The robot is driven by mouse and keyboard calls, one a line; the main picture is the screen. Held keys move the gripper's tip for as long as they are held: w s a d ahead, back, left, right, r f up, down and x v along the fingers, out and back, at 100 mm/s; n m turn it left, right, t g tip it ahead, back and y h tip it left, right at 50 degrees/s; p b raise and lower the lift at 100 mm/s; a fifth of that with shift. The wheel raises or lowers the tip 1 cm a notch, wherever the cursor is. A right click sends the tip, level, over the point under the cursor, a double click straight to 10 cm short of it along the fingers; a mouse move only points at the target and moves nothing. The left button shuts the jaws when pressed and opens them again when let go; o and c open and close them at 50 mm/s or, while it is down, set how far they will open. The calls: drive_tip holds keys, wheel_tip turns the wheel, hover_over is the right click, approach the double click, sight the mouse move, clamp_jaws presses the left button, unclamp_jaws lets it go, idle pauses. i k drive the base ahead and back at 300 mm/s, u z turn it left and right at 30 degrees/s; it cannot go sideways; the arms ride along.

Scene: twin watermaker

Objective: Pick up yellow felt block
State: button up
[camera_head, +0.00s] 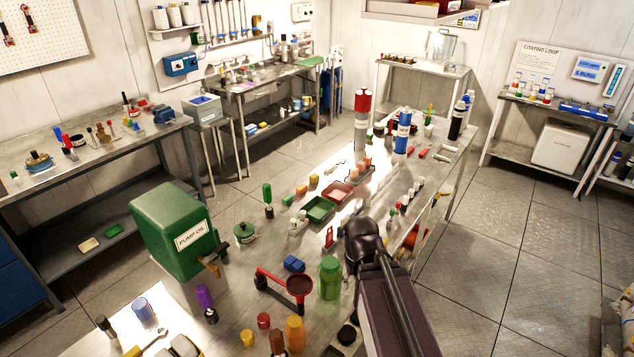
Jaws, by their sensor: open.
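A small yellow-orange block (314,180) lies on the long middle bench, behind the green tray; it may be the yellow felt block, but it is too small to tell its material. A pale yellow pad (88,245) lies on the lower shelf of the left bench. My dark arm (390,300) reaches over the middle bench from the bottom right and ends in a black rounded joint. My gripper's fingers cannot be made out; no held object shows.
On the middle bench stand a green pump oil can (170,232), a green tray (319,209), a red tray (338,192), a green jar (330,278), a blue block (294,264) and tall cylinders (402,135). The bench is cluttered; the floor (500,270) at right is clear.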

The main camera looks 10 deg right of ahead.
sight(314, 178)
drive_tip(key=z, duration=0.25)
drive_tip(key=k, duration=0.45)
drive_tip(key=z, duration=0.95)
drive_tip(key=k, duration=0.9)
drive_tip(key=z, duration=0.65)
drive_tip(key=i, duration=1.6)
drive_tip(key=u, duration=0.4)
drive_tip(key=i, duration=1.5)
drive_tip(key=u, duration=0.3)
